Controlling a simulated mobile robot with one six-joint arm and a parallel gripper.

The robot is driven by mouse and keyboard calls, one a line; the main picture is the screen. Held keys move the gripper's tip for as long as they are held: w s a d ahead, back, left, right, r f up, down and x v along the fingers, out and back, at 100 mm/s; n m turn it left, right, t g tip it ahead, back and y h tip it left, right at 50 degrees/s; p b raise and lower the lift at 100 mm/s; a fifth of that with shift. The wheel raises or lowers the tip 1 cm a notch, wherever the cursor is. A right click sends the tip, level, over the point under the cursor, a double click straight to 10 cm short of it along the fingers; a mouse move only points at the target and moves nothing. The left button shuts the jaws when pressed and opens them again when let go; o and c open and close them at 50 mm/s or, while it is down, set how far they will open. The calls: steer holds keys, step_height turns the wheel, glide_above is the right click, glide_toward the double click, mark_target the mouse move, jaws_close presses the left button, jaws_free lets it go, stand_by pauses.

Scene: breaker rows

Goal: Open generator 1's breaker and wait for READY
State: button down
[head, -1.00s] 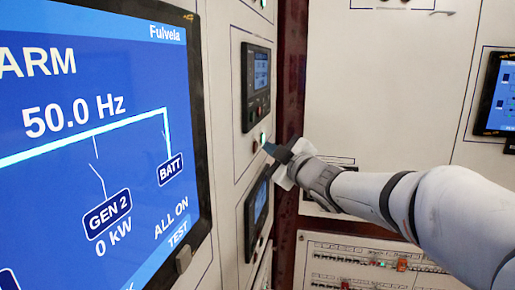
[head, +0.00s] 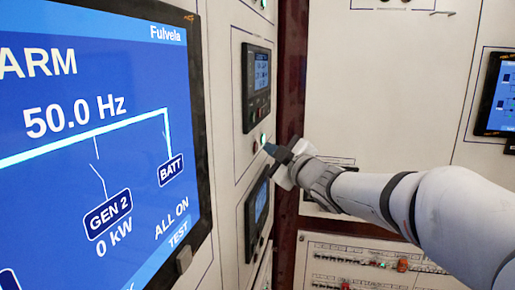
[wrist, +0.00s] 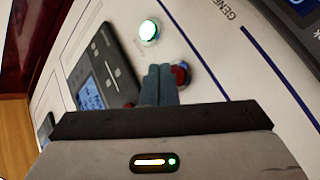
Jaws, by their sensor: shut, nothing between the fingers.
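My gripper (head: 270,149) is shut and empty, its fingertips close to the left-hand panel in the head view. In the wrist view the closed fingers (wrist: 160,84) overlap the left part of a red round button (wrist: 181,74); I cannot tell whether they touch it. A lit green round button (wrist: 149,31) sits beside the red one, and its glow shows in the head view (head: 263,139). A label starting "GENE" (wrist: 230,10) is cut off, so its generator number is hidden. A large blue screen (head: 95,130) shows 50.0 Hz, GEN 2 at 0 kW and BATT; no READY is visible.
A dark controller (head: 257,86) is above the buttons and another (head: 256,212) below. A controller with a lit display (wrist: 100,78) is left of the fingers in the wrist view. A second screen (head: 497,93) is on the far right wall. A switch row panel (head: 370,262) lies below my arm.

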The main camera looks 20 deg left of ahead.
stand_by(0.7)
steer(key=shift+a+b, duration=0.3)
steer(key=shift+a, duration=0.15)
steer(key=shift+a, duration=0.4)
stand_by(0.5)
steer(key=shift+d, duration=0.85)
steer(key=d+p, duration=0.1)
steer(key=d, duration=0.4)
steer(key=shift+w, duration=0.1)
stand_by(0.9)
